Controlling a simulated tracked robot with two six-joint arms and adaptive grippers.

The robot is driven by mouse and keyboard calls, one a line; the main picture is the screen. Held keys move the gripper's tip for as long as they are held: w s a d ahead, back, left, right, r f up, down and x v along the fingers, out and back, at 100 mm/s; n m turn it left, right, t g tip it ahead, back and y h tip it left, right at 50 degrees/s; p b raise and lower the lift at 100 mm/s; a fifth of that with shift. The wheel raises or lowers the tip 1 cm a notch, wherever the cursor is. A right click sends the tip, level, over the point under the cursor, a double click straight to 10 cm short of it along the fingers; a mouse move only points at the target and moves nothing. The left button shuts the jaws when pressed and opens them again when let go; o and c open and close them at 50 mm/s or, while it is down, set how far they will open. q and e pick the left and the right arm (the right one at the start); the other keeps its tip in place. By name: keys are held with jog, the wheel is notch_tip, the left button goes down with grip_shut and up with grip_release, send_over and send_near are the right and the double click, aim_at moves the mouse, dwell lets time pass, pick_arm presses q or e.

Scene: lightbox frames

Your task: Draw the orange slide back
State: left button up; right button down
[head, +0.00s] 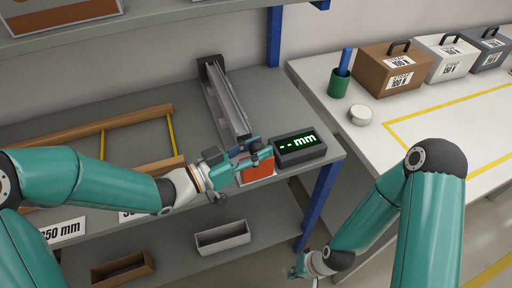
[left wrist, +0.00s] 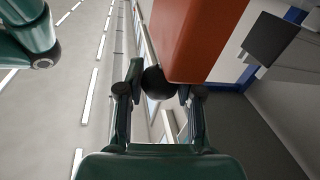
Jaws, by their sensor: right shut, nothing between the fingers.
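The orange slide (head: 258,170) is a block at the near end of a grey metal rail (head: 228,100) on the workbench. In the left wrist view the orange slide (left wrist: 195,40) fills the upper middle, with a round black knob (left wrist: 159,82) at its lower end. My left gripper (head: 262,153) is at the slide in the head view. In the left wrist view its fingers (left wrist: 160,92) lie on both sides of the knob, seemingly touching it. My right gripper (head: 297,271) is shut and empty, low in front of the bench. Part of the slide is hidden behind my left gripper.
A display (head: 300,148) reading "-- mm" stands just right of the slide. A wooden frame (head: 90,140) lies to the left. Below are open bins (head: 222,238). The white table (head: 440,95) at right holds cases (head: 395,70), a green cup (head: 339,84) and a round tin (head: 360,116).

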pick_arm(q)
jog(key=o, duration=0.5)
jog(key=shift+s, duration=0.3)
jog(key=shift+c, duration=0.2)
jog(key=shift+w, duration=0.1)
jog(key=shift+a, duration=0.3)
jog(key=v, duration=1.1)
jog(key=shift+a+f, duration=0.1)
